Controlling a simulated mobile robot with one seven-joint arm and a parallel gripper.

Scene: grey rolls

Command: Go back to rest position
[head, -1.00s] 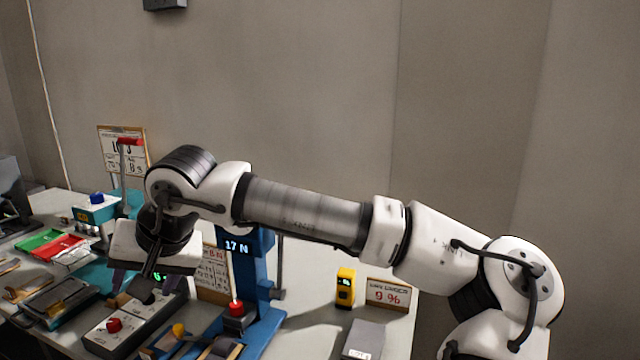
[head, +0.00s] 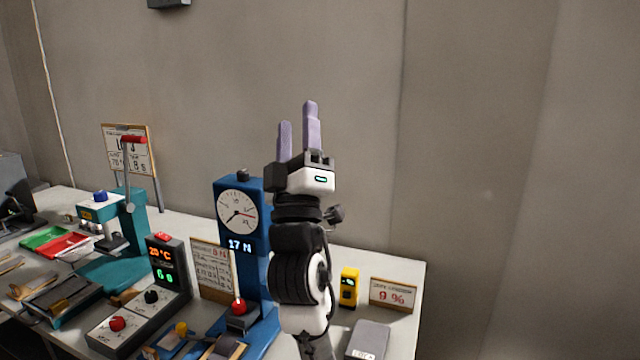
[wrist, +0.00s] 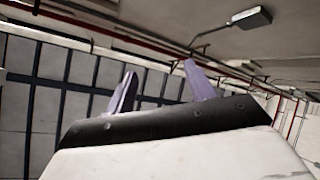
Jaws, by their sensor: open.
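My gripper (head: 299,132) points upward in the head view, with its two purple fingers apart and nothing between them. It stands in front of the bare wall, above the right part of the bench. My arm is folded upright below it and hides part of the bench behind. In the wrist view my gripper (wrist: 160,90) shows its two fingers spread and empty, with the ceiling and a panelled wall beyond.
The bench (head: 405,275) holds a blue gauge stand (head: 230,185), a grey control box (head: 165,265), a teal press (head: 130,215), a yellow meter (head: 348,287) and a humidity sign (head: 393,294). Red and green trays (head: 65,245) lie at left. Open space lies right of the bench.

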